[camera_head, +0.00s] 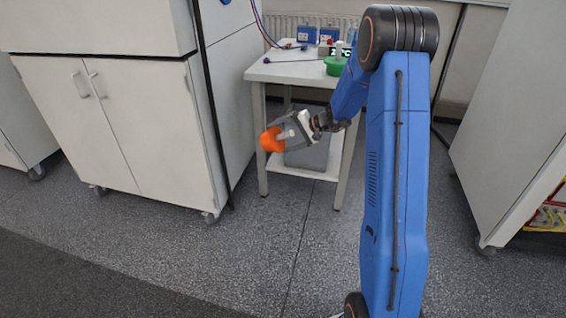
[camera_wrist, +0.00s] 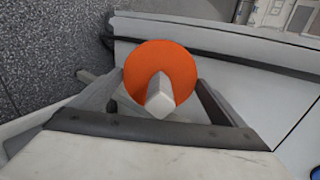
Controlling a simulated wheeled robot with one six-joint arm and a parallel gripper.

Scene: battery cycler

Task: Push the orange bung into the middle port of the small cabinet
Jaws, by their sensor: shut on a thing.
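The orange bung (camera_head: 271,140) is held in my gripper (camera_head: 279,138), in the air in front of the small white table. In the wrist view the bung (camera_wrist: 161,72) is a round orange disc, with a pale grey grip piece (camera_wrist: 160,97) standing out toward the camera between my fingers. My gripper (camera_wrist: 160,100) is shut on that piece. The bung touches nothing else that I can see. I cannot make out the small cabinet's ports in either view. A grey box (camera_head: 308,153) on the table's lower shelf is partly hidden behind my gripper.
The white table (camera_head: 285,72) bears a green bowl (camera_head: 335,67), blue boxes (camera_head: 307,35) and a small display (camera_head: 340,51). A large white cabinet (camera_head: 130,125) stands at the left, another (camera_head: 515,120) at the right. The floor (camera_head: 270,250) in front is clear.

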